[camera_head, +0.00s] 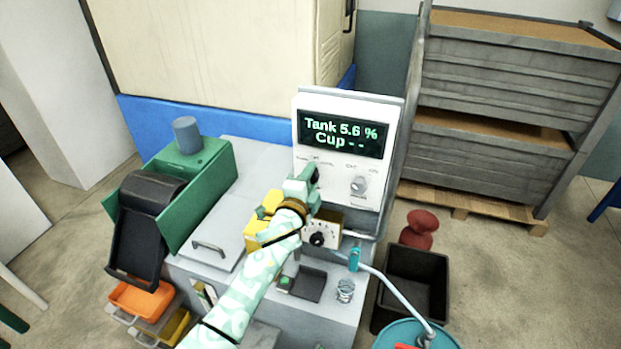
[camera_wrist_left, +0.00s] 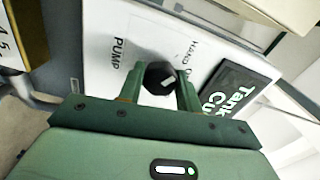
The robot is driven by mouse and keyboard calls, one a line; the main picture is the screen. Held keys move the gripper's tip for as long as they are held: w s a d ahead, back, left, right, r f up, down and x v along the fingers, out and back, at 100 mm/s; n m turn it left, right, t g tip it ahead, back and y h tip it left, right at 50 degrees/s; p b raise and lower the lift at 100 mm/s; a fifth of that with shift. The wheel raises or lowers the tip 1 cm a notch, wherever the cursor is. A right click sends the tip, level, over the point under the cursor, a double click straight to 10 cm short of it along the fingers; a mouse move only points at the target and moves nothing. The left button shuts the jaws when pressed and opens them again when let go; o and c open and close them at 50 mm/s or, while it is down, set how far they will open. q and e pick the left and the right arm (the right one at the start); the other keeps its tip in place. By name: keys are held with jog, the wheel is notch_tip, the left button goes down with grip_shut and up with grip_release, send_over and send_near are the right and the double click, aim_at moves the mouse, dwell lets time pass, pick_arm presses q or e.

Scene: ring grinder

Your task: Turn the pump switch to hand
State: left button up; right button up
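The white control panel (camera_head: 340,197) carries a lit display (camera_head: 343,133) reading "Tank 5.6 %" and "Cup - -". In the left wrist view, the pump switch (camera_wrist_left: 158,78) is a round black knob with a white mark on its right side. "PUMP" and "HAND" are printed on the panel beside it. My left gripper (camera_head: 311,180) is at the panel's left knob, which it largely hides in the head view. In the wrist view its two green fingers (camera_wrist_left: 159,90) stand on either side of the knob; I cannot tell whether they touch it. My right gripper is out of view.
A second, light knob (camera_head: 358,185) sits to the right on the panel. Below is a small box with a black dial (camera_head: 318,239). A hose (camera_head: 392,289) runs to a teal bucket at front right. A green machine (camera_head: 190,190) stands left; grey crates (camera_head: 510,120) stand right.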

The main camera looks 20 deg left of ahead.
pick_arm(q)
jog(key=o, duration=0.4)
jog(key=s, duration=1.1)
jog(key=s+p, duration=0.1)
jog(key=s, duration=0.4)
jog(key=shift+s+a, duration=0.2)
jog(key=shift+a, duration=0.1)
